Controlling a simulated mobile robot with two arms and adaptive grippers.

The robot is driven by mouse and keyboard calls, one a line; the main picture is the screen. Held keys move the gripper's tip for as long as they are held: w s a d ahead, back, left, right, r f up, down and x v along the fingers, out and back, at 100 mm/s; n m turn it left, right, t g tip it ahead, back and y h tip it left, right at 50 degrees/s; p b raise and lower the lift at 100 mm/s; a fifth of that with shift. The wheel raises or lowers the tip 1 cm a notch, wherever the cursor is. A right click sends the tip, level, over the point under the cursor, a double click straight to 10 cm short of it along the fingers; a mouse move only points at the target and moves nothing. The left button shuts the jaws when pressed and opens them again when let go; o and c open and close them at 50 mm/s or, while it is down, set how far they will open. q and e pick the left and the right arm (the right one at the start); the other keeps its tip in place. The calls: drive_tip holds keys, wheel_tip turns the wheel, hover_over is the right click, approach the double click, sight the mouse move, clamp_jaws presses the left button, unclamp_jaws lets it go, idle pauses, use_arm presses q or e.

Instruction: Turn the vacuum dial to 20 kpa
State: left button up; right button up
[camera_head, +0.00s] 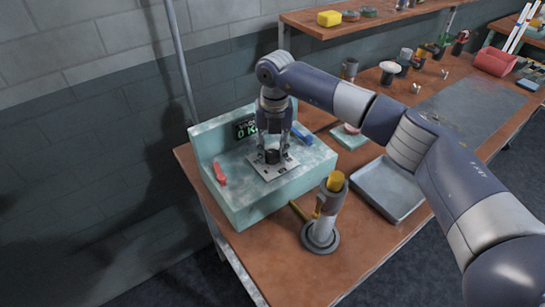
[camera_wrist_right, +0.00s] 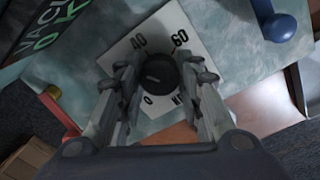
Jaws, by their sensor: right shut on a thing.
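The black vacuum dial (camera_wrist_right: 158,73) sits on a white scale plate (camera_wrist_right: 148,47) on the teal vacuum unit (camera_head: 248,207). My right gripper (camera_wrist_right: 161,84) is shut on the dial, one finger on each side, pointing down from above. The dial also shows below the gripper in the head view (camera_head: 272,156). The plate shows 40, 60 and 0; another marking is partly hidden by a finger. A small red mark is near 60. The display (camera_head: 246,129) starts with a green 0 K; the rest is cut off or hidden. My left gripper is not in view.
A red lever (camera_head: 219,172) and a blue lever (camera_head: 302,135) flank the plate. A torch-like burner (camera_head: 321,233) stands in front of the unit. A grey tray (camera_head: 420,211) lies to the right, and a shelf stands behind.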

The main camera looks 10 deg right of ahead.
sight(274, 152)
drive_tip(key=n+b, duration=0.1)
drive_tip(key=n, duration=0.1)
drive_tip(key=shift+w+f+n+b, duration=0.1)
drive_tip(key=shift+n+b, duration=0.2)
drive_tip(key=shift+b, duration=0.1)
drive_tip(key=shift+n+b, duration=0.75)
drive_tip(key=shift+n, duration=0.65)
drive_tip(key=shift+r, duration=0.2)
drive_tip(key=o, duration=1.1)
drive_tip(key=shift+c, duration=0.2)
wheel_tip(274, 152, up, 12)
drive_tip(key=shift+d, duration=0.15)
